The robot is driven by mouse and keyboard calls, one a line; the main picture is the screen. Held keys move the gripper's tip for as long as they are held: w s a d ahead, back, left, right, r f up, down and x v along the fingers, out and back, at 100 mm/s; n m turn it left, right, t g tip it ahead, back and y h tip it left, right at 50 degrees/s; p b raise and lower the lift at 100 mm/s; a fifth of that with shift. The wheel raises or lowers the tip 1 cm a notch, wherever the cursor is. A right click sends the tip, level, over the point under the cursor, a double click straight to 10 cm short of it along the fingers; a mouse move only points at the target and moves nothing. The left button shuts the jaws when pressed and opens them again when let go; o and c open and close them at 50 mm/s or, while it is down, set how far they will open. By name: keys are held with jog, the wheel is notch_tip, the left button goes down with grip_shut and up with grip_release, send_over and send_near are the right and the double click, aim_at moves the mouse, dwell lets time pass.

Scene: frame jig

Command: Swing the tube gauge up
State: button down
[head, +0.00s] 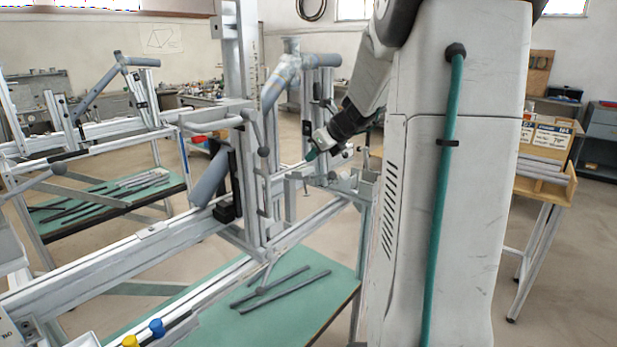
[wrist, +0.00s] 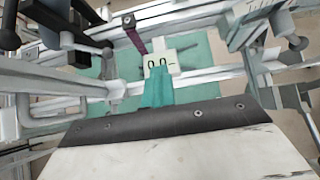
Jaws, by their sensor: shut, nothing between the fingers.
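My gripper (head: 312,154) is at the far part of the frame jig, with its teal fingertips together and empty, just above the jig's metal fittings. In the wrist view the teal fingers (wrist: 158,88) point at a pale block (wrist: 162,63) with dark round marks. A maroon bar (wrist: 136,38) with a dark knob at its upper end runs down towards this block. The bar and block may be the tube gauge, but I cannot tell for certain. Whether the fingertips touch the block is not clear. In the head view the bar and block cannot be made out.
The jig's aluminium rails (head: 150,255) and upright post (head: 235,60) stand close around my gripper. Grey frame tubes (head: 282,75) rise beside it. Dark rods (head: 280,290) lie on the green lower shelf (head: 320,310). A bench with boxes (head: 550,140) stands at right.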

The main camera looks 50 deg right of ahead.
aim_at(301, 168)
jog(key=shift+w+r, duration=0.15)
jog(key=shift+r, duration=0.05)
jog(key=shift+w, duration=0.1)
jog(key=shift+w+a+r, duration=0.1)
jog(key=shift+w+r, duration=0.6)
jog(key=shift+w, duration=0.15)
jog(key=shift+w+a+r, duration=0.1)
jog(key=shift+w+r, duration=0.2)
jog(key=shift+w, duration=0.25)
jog(key=shift+w+r, duration=0.3)
jog(key=shift+w, duration=0.2)
jog(key=shift+w, duration=0.15)
jog(key=shift+w+a+r, duration=0.1)
jog(key=shift+w+r, duration=0.1)
jog(key=shift+w, duration=0.3)
jog(key=shift+w+r, duration=0.15)
jog(key=shift+w, duration=0.3)
